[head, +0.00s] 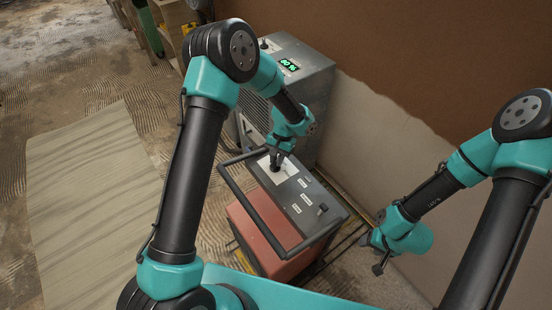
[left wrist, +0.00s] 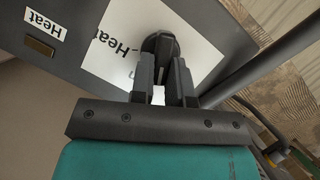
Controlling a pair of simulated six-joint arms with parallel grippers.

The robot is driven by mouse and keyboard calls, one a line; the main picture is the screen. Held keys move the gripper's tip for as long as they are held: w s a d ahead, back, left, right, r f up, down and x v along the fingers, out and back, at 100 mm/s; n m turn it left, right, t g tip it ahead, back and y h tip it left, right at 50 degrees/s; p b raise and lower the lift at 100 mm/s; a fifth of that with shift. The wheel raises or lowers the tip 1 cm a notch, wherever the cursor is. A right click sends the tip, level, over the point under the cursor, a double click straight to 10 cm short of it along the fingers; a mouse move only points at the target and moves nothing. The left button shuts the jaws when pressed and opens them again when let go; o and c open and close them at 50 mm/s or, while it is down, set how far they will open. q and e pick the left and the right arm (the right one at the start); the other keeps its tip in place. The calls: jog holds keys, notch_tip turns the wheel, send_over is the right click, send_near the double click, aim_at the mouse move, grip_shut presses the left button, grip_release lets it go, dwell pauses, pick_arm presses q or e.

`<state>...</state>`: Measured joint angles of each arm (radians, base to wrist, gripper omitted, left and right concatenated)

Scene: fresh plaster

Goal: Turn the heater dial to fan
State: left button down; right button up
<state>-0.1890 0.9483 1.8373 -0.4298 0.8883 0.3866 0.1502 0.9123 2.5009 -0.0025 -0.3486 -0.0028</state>
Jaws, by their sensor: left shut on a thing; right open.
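The heater (head: 268,222) is a red box with a grey control panel (head: 307,217) on top and a black tube handle around it. My left gripper (head: 279,162) reaches down onto the white label plate at the panel's far left end. In the left wrist view my left gripper (left wrist: 161,80) is shut on the round black dial (left wrist: 160,45). The white label plate (left wrist: 112,57) beside the dial shows "Heat" lettering, partly hidden by the fingers. The dial's pointer and the fan mark cannot be made out. My right gripper (head: 379,257) is open and empty, right of the heater.
A second black knob (head: 323,208) sits at the panel's near right end. The black handle (head: 232,196) runs close around the panel. A grey cabinet with a green display (head: 289,65) stands behind. A pale board (head: 90,190) lies on the floor at left.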

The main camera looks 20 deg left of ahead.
pick_arm(q)
jog(key=m, duration=0.1)
jog(key=m+y, duration=0.1)
jog(key=m, duration=0.1)
jog(key=m+t, duration=0.1)
jog(key=shift+s+d+m+y, duration=0.1)
jog(key=shift+d+m+y, duration=0.2)
jog(key=shift+m, duration=0.1)
jog(key=c, duration=1.1)
grip_release()
jog(key=v, duration=1.7)
jog(key=shift+r, duration=0.15)
jog(key=x, duration=1.6)
